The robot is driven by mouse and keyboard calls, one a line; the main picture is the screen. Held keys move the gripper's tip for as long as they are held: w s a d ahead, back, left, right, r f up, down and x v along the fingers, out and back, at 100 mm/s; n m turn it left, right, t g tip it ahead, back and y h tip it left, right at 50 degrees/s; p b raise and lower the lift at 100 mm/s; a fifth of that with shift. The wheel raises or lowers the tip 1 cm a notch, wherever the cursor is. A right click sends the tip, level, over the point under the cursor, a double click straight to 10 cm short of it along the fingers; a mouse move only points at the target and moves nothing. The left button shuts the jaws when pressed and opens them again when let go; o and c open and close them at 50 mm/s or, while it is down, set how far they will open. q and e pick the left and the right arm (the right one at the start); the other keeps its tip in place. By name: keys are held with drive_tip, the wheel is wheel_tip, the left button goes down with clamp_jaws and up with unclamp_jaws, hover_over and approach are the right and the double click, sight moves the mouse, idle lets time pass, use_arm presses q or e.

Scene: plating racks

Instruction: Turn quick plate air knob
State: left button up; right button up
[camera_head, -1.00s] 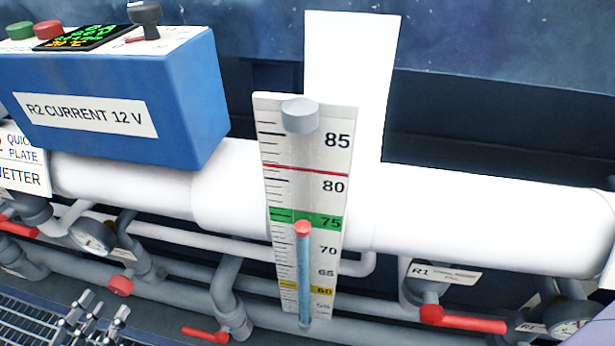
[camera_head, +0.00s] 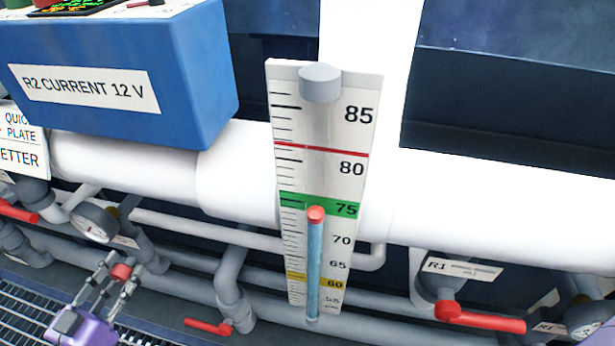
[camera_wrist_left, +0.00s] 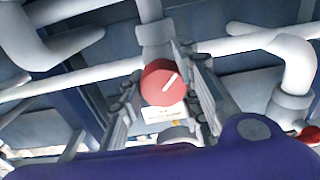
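A round red knob (camera_head: 121,271) sits on the grey pipework at the lower left of the head view. In the left wrist view the red knob (camera_wrist_left: 160,84) shows face-on with a white pointer line slanting up to the right. A small label (camera_wrist_left: 165,114) under it is too blurred to read. My left gripper (camera_head: 110,272) is open, with its fingers on either side of the knob. In the wrist view the fingers (camera_wrist_left: 158,82) flank the knob; whether they touch it cannot be told. My right gripper is not in view.
A pressure gauge (camera_head: 96,222) and red lever handles (camera_head: 208,326) are on the pipes nearby. A tall level scale (camera_head: 325,180) stands right of the knob. A blue control box (camera_head: 125,85) overhangs above. A metal grating (camera_head: 30,318) lies at the lower left.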

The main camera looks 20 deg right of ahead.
use_arm(q)
drive_tip(key=shift+s+d, duration=0.1)
drive_tip(key=shift+d, duration=0.05)
drive_tip(key=shift+c, duration=1.1)
